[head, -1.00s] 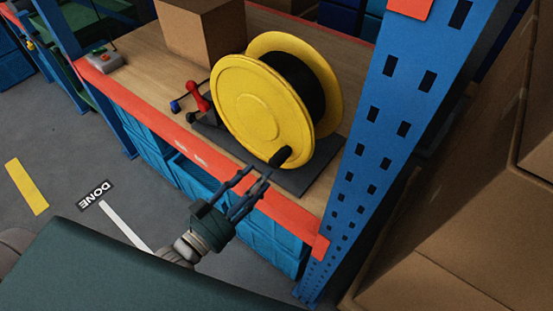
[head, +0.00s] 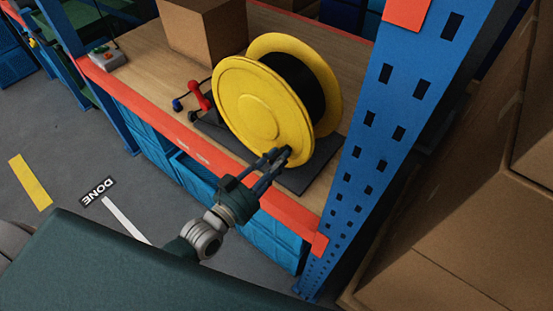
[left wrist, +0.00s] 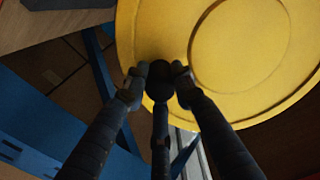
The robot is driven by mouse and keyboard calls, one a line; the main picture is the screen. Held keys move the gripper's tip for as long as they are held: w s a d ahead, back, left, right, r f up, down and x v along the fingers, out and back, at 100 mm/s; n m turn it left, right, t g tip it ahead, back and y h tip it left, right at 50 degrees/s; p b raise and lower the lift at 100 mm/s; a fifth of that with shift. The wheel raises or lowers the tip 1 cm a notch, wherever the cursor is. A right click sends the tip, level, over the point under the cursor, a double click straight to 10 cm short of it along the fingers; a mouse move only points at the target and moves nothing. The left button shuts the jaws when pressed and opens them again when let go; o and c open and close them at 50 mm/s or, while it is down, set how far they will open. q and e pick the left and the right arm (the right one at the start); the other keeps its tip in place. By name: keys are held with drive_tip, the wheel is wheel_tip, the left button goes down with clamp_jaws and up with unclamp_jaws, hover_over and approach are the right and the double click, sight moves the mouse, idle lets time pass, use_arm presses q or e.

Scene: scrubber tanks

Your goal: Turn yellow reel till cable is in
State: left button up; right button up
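The yellow reel (head: 262,100) stands on a dark base plate on the wooden shelf, with black cable (head: 305,80) wound between its two discs. Its near disc fills much of the left wrist view (left wrist: 240,50). A black crank handle (left wrist: 160,80) sticks out near the disc's lower rim. My left gripper (head: 279,157) is at this handle. In the left wrist view its fingertips (left wrist: 158,82) sit close on both sides of the handle, with no clear gap, and a third finger lies below. The handle is mostly hidden in the head view. My right gripper is not in view.
A red-and-black crank-like part (head: 200,96) lies left of the reel, near a cardboard box (head: 203,35). The orange shelf edge (head: 170,133) runs below my gripper. A blue upright (head: 385,130) and large cartons (head: 470,190) stand right. A grey control box (head: 107,57) sits far left.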

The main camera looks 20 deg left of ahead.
sight(228, 103)
use_arm(q)
clamp_jaws()
